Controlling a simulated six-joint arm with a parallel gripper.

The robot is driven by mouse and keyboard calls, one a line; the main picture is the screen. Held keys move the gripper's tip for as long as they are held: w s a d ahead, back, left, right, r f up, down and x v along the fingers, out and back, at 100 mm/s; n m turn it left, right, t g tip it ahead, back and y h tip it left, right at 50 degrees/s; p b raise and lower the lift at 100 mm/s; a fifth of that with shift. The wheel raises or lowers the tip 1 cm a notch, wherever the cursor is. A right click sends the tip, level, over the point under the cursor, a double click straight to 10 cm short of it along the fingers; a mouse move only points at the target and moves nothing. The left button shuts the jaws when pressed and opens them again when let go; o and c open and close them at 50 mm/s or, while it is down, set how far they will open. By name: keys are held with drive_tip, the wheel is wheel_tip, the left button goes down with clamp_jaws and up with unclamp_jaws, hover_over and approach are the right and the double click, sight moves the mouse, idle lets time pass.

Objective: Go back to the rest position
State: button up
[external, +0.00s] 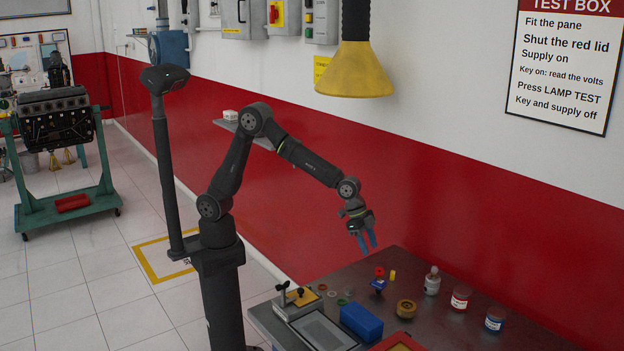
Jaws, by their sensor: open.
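My gripper (366,243) hangs at the end of my bent arm, above the back left part of the metal bench (475,305). Its blue fingers point down and are apart, with nothing seen between them. It is clear of the bench top and of the things on it. A small blue piece with a red top (379,281) stands on the bench below and slightly right of the fingers. No marked rest position shows in this view.
A blue block (361,322), a grey fixture (298,301), a brass-coloured round part (405,309) and several jars, one red-labelled (460,299), stand on the bench. A red-edged box (398,343) is cut off below. An engine stand (65,195) is far left.

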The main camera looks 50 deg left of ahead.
sight(380, 268)
drive_tip(key=shift+s+a+r, duration=0.1)
drive_tip(key=shift+a+r, duration=0.2)
drive_tip(key=shift+r, duration=0.35)
drive_tip(key=shift+f, duration=0.1)
drive_tip(key=x, duration=1.1)
drive_tip(key=shift+d+f, duration=0.15)
drive_tip(key=shift+f, duration=0.25)
wheel_tip(380, 268, up, 2)
drive_tip(key=shift+r, duration=0.95)
